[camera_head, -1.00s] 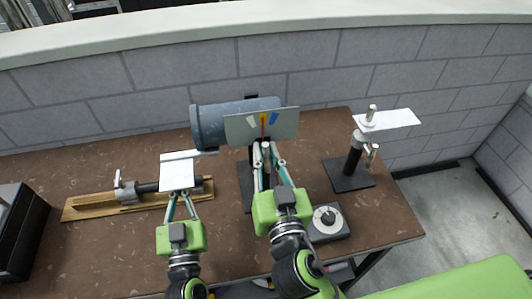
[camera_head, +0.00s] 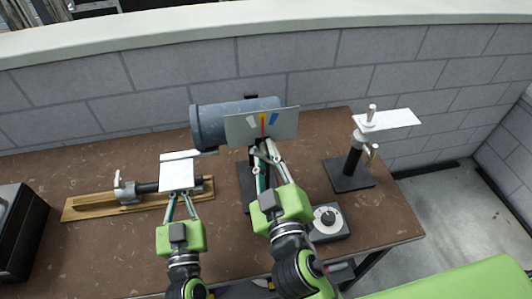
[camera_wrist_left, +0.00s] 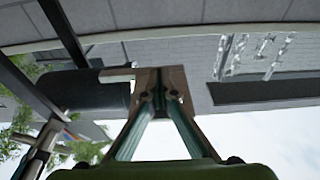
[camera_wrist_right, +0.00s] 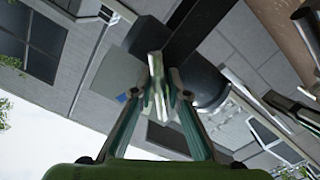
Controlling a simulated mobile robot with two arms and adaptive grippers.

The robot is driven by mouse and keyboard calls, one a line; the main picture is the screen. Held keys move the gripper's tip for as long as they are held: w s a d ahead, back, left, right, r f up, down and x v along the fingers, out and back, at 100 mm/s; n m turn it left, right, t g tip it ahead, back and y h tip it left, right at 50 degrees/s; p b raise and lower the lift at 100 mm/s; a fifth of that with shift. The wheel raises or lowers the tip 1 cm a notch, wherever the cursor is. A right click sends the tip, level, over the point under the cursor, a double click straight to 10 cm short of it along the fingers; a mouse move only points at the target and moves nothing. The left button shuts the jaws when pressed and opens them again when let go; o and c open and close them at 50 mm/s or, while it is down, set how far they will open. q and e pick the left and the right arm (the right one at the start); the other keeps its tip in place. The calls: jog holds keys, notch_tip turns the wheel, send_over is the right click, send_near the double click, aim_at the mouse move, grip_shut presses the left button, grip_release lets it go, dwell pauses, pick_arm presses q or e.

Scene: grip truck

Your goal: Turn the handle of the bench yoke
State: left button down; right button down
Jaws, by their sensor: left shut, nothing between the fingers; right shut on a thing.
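I take the bench yoke to be the blue-grey cylinder (camera_head: 222,118) on a dark stand, with a grey plate (camera_head: 284,122) in front bearing blue, yellow and red marks. My right gripper (camera_head: 264,152) is just below the plate, shut on a pale handle (camera_wrist_right: 157,88), which shows between its fingertips in the right wrist view. The fingers hide part of the handle in the head view. My left gripper (camera_head: 180,192) is shut and empty, at the lower edge of a white plate (camera_head: 177,173) left of the yoke.
A wooden board with a grey clamp-like piece (camera_head: 127,190) lies at left. A black box (camera_head: 20,235) stands at the far left. A knob box (camera_head: 328,222) and a stand with a white plate (camera_head: 392,119) are at right. The wall closes the back.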

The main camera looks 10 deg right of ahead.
jog(key=n, duration=0.4)
jog(key=shift+n, duration=2.1)
jog(key=c, duration=2)
grip_release()
jog(key=shift+o, duration=0.2)
jog(key=s, duration=1.2)
